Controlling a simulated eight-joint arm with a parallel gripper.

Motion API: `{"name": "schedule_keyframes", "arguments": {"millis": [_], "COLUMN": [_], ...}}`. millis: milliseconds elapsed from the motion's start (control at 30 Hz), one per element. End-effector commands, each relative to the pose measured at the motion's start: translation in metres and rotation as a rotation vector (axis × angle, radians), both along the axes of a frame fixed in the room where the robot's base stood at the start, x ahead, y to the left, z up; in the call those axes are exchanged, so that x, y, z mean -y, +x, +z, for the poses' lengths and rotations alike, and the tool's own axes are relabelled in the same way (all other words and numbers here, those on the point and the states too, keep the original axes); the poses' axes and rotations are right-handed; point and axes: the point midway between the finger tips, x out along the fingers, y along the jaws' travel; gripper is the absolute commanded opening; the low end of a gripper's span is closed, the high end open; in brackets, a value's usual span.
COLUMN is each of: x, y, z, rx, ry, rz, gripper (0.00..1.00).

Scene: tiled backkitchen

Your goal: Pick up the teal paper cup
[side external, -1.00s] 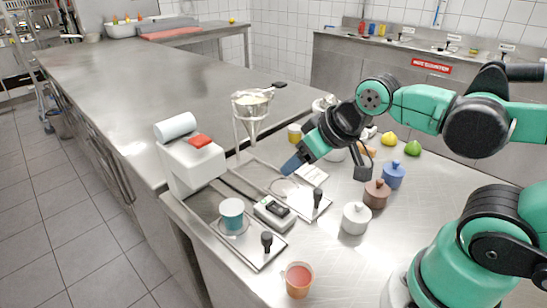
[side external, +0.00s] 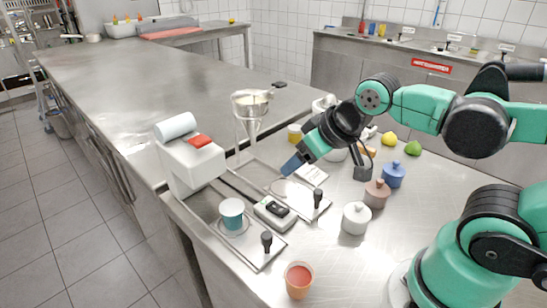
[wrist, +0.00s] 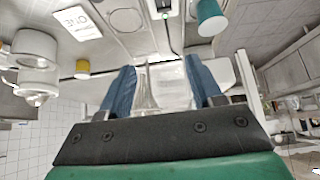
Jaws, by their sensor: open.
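The teal paper cup (side external: 232,213) stands upright on the round plate of the front dispenser stand, below the white dispenser, in the side external view. In the wrist view the teal cup (wrist: 210,18) is at the top, right of centre and cut by the frame edge. My gripper (side external: 291,165) is above the rear stand, to the right of and behind the cup, and apart from it. In the wrist view its two blue fingers (wrist: 160,88) are spread with nothing held between them.
A white dispenser (side external: 190,163) rises beside the cup. A glass funnel (side external: 252,112) stands behind. A scale (side external: 275,212) sits between cup and gripper, with black-knobbed levers nearby. An orange cup (side external: 298,280) stands at the front. Lidded jars (side external: 356,218) stand right of the gripper.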

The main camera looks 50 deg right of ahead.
Motion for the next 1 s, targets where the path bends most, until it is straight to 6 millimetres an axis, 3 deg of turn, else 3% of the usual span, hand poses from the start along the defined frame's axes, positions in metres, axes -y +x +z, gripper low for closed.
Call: {"name": "schedule_keyframes", "arguments": {"millis": [33, 133, 167, 567, 767, 1000], "x": [0.000, 0.000, 0.000, -0.004, -0.022, -0.055], "y": [0.000, 0.000, 0.000, 0.005, 0.031, 0.067], "z": [0.000, 0.000, 0.000, 0.002, 0.003, -0.022], "rx": [0.000, 0.000, 0.000, -0.032, -0.193, -0.430], "ry": [0.000, 0.000, 0.000, 0.018, 0.089, 0.136], "rz": [0.000, 0.000, 0.000, -0.012, -0.088, -0.233], "gripper": [0.59, 0.87, 0.92, 0.92, 0.92, 0.92]}}
